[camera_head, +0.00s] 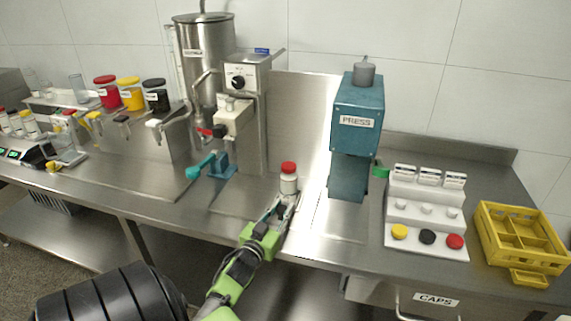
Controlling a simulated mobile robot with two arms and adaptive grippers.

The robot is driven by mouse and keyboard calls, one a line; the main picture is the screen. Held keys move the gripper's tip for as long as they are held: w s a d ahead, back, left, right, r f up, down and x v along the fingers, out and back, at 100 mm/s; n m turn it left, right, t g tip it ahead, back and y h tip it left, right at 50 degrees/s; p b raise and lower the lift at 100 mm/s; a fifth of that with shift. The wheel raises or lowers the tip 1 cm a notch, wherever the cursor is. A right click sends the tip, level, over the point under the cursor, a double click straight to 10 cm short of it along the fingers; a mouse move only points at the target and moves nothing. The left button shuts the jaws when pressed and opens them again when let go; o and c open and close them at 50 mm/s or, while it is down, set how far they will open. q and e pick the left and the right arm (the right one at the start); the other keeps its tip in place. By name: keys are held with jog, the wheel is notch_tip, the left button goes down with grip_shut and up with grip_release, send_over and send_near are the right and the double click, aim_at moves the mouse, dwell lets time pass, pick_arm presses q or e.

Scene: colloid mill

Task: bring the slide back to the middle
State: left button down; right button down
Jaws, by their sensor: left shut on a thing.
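A small jar (288,184) with a red cap stands upright on the bench between the mill and the press. My left gripper (283,206) reaches up from the front edge and is shut just in front of the jar's base, at the front of the slide. The gripper and jar hide most of the slide, so its outline and the exact grip are hard to make out. The blue press (356,120) stands to the right of the jar, and the mill (237,115) with its teal clamp (210,167) stands to the left. My right gripper is not in view.
A white cap stand (427,215) with yellow, black and red caps is right of the press. A yellow crate (523,238) stands at the far right. Tubs and jars line the left bench. Bare steel (340,225) lies in front of the press.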

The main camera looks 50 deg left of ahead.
pick_arm(q)
jog(key=c, duration=2)
grip_release()
jog(key=shift+o, duration=1.4)
jog(key=shift+w, duration=0.15)
jog(key=v, duration=1.2)
jog(key=shift+f, duration=0.15)
